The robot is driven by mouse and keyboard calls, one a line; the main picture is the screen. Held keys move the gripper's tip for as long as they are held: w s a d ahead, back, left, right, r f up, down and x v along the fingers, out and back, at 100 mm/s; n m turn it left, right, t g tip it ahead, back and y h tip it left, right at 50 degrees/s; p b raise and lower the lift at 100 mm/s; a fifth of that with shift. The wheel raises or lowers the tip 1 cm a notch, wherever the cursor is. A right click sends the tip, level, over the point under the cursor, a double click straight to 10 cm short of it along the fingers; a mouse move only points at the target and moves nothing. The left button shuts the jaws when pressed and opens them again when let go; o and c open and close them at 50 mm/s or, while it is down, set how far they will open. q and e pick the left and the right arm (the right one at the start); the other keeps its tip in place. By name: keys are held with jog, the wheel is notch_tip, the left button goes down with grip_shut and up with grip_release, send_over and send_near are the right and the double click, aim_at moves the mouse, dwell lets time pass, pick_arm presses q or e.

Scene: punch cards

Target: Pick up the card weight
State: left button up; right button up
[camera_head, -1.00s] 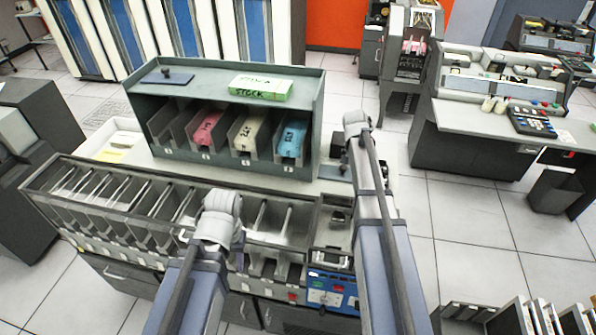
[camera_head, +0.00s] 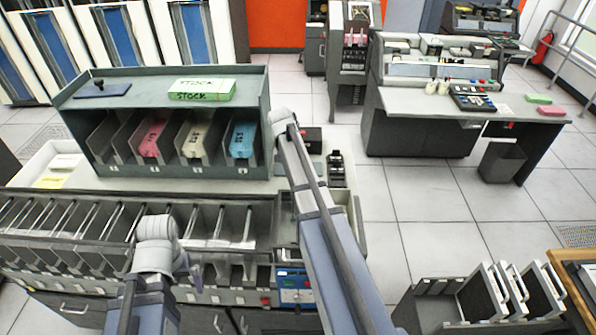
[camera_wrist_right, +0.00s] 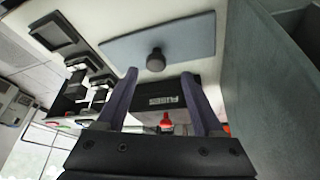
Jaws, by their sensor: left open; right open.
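In the right wrist view a flat blue-grey plate with a black knob, apparently the card weight (camera_wrist_right: 185,42), lies on a white top beside a grey-green wall. My right gripper (camera_wrist_right: 159,73) is open and empty, with its fingertips just short of the plate and the knob in line between them. A similar dark plate with a knob (camera_head: 103,90) lies on top of the grey-green card rack (camera_head: 150,92). My left gripper (camera_head: 192,270) is open over the slotted machine, and its fingers are mostly hidden by its wrist.
A dark box marked FUSES (camera_wrist_right: 178,97) stands close to the plate in the right wrist view. Black desk tools (camera_head: 336,168) stand at the counter's right end. A green STOCK box (camera_head: 202,90) is on the rack. Open floor (camera_head: 405,210) lies to the right.

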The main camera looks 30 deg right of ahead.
jog(key=b+x, duration=0.2)
jog(key=x, duration=0.1)
jog(key=b+x, duration=0.2)
jog(key=shift+s, duration=0.35)
jog(key=shift+r, duration=0.1)
grip_shut()
dwell(1.0)
